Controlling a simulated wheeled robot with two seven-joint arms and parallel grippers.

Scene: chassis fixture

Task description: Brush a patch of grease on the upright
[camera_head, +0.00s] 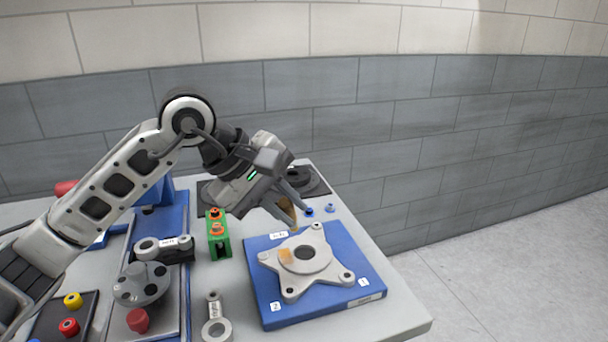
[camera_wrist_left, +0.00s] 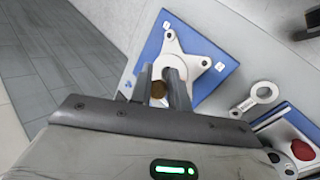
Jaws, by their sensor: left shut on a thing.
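The upright (camera_head: 318,269) is a light grey casting with a round bore and several lobed arms, lying on a blue plate (camera_head: 268,303). A tan grease patch (camera_head: 286,255) shows on its left side, beside the bore. My left gripper (camera_head: 290,207) is above the back edge of the blue plate, behind the upright, shut on a small brown thing (camera_head: 287,212) that looks like the brush. The fingers hide most of it. In the left wrist view the brown thing (camera_wrist_left: 158,90) sits between the fingers, and the upright (camera_wrist_left: 190,60) is partly hidden behind them. My right gripper is out of view.
A green block (camera_head: 217,245) with orange tops stands left of the plate. A grey link (camera_head: 216,325) lies in front of it. Small blue pieces (camera_head: 329,208) lie behind the plate. Several fittings fill the left side. The table's right edge is near the plate.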

